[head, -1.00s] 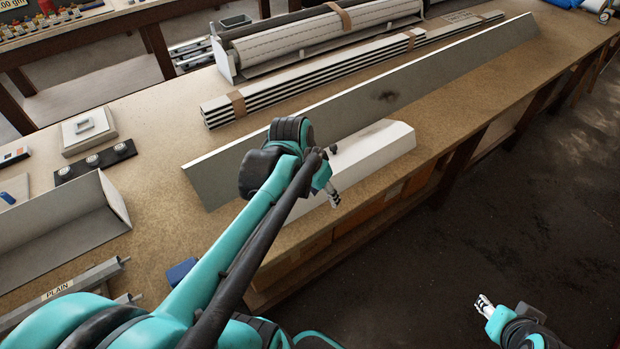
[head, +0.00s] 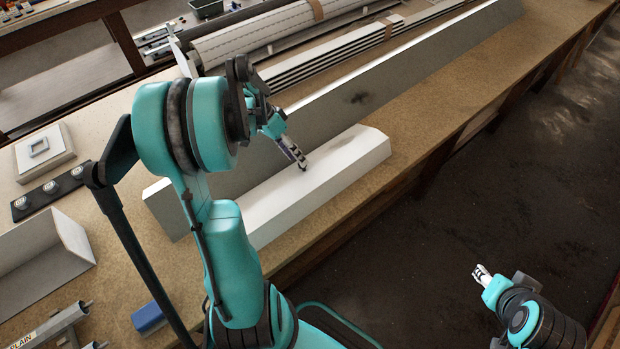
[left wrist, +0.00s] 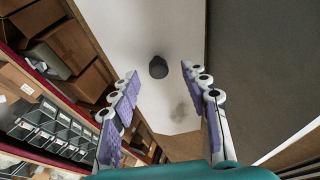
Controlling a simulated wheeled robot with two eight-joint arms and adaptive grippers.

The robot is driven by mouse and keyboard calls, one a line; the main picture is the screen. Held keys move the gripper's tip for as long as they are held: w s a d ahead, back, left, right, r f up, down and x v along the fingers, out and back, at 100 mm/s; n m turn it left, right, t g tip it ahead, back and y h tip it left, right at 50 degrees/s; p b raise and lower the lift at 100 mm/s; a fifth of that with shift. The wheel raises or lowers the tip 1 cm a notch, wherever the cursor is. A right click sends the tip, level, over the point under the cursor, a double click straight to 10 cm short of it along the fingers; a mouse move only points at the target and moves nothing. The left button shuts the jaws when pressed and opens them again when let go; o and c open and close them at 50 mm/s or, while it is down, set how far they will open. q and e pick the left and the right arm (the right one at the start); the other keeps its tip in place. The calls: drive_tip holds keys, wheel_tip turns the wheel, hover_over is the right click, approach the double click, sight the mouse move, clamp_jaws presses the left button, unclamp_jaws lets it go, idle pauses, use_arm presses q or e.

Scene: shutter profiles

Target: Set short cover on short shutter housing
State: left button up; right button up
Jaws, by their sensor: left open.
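The white short cover (head: 335,178) lies on the bench near its front edge, with a smudge on top. In the left wrist view, its white face (left wrist: 150,30) carries a dark round knob (left wrist: 158,67). My left gripper (head: 302,165) is over the cover in the head view, fingers pointing down at it. In the left wrist view the open left gripper (left wrist: 159,72) has the knob between its fingertips, touching neither finger. I cannot tell for sure which piece is the short housing; an open grey channel (head: 40,250) lies at the left. My right gripper (head: 482,272) hangs over the floor.
A long grey panel (head: 400,70) stands on the bench behind the cover. Strapped slats (head: 320,60) and a rolled shutter (head: 260,32) lie farther back. A blue block (head: 149,318) and dark strip with knobs (head: 50,188) are at the left.

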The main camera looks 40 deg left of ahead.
sight(308, 178)
use_arm(q)
drive_tip(key=x, duration=0.3)
drive_tip(key=shift+d+b, duration=0.1)
drive_tip(key=shift+b, duration=0.3)
drive_tip(key=shift+r, duration=0.1)
clamp_jaws()
